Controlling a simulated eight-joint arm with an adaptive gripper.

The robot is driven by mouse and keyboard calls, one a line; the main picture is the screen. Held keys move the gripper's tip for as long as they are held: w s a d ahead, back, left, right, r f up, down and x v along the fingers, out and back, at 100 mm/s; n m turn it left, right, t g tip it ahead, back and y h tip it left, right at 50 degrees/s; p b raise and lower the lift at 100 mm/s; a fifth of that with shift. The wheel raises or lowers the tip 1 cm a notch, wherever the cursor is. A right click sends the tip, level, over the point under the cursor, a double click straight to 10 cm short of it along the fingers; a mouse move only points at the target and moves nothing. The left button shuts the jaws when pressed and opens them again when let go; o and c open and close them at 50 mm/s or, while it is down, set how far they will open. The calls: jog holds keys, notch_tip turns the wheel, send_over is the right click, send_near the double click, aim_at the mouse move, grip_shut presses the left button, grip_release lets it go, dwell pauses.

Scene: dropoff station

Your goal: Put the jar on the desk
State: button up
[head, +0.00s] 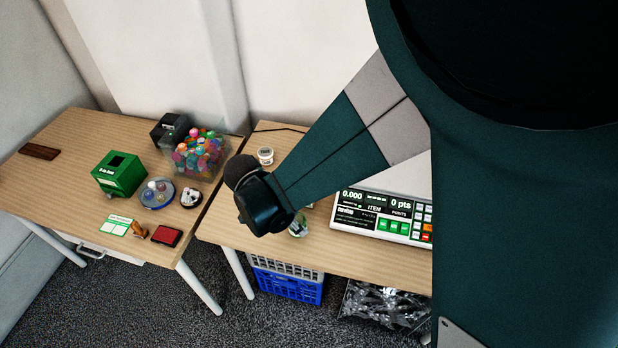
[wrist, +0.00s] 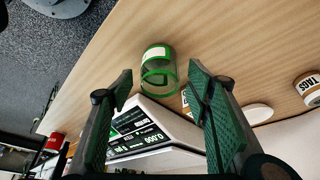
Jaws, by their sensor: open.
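A clear jar with green bands and a white and green label (wrist: 158,68) is between and just beyond my fingertips in the wrist view. In the head view the jar (head: 298,229) shows near the front edge of the right wooden table (head: 340,262), partly hidden by my gripper. My gripper (wrist: 162,87) is open, with one finger to each side of the jar's near end. I cannot tell whether either finger touches it. The left wooden table (head: 75,145) stands beside the right one; the frames do not show which is called the desk.
A scale with a keypad (head: 385,215) stands right of the jar. A small white-lidded tub (head: 265,155) is further back. The left table holds a green box (head: 120,174), a clear bin of colourful bottles (head: 200,155) and a blue dish (head: 157,194). Its left part has clear room.

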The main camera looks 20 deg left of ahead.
jog(key=p+v, duration=0.2)
jog(key=v, duration=0.7)
jog(key=shift+r, duration=0.1)
dwell(0.4)
jog(key=w+d+r+n+y, duration=0.1)
jog(key=w+d+r+n, duration=0.1)
jog(key=d+r, duration=0.65)
jog(key=w+d+r+n+y, duration=0.2)
jog(key=d+r, duration=0.1)
jog(key=d, duration=1)
jog(key=s+d+r+n+t, duration=0.1)
jog(key=s+d+r, duration=0.1)
jog(key=d, duration=0.5)
jog(key=s+d+r+n+t, duration=0.1)
jog(key=s+d+r+n, duration=0.1)
jog(key=d, duration=0.5)
jog(key=s+d+r+n+t, duration=0.2)
jog(key=s+d, duration=0.1)
jog(key=d, duration=0.4)
jog(key=shift+r, duration=0.35)
